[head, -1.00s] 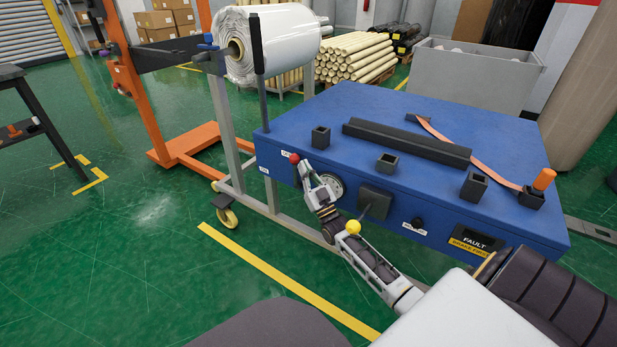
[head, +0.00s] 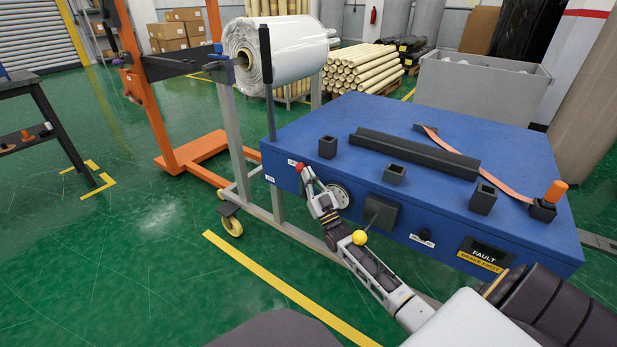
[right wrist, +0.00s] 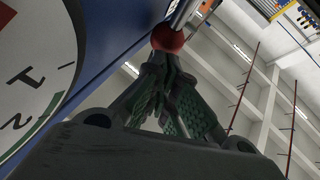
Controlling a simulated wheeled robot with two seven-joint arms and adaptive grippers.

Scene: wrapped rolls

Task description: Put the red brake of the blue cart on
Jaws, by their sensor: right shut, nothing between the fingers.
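The blue cart (head: 400,115) is a big blue box in the middle and right of the head view. A red ball knob (head: 299,167) sits at the left end of its front face. In the right wrist view the red ball (right wrist: 168,38) is on a metal rod beside the blue panel. My right gripper (head: 308,178) is shut and empty, its fingertips right at the ball. The wrist view shows the closed fingertips (right wrist: 160,62) just below the ball; whether they touch it I cannot tell. My left gripper is not in view.
A round dial (head: 338,195) and a yellow-knobbed lever (head: 360,237) are on the cart's front, close to my right arm. A wrapped roll (head: 280,50) hangs on a grey stand behind. An orange lifter (head: 190,150) stands left. The green floor at the left front is clear.

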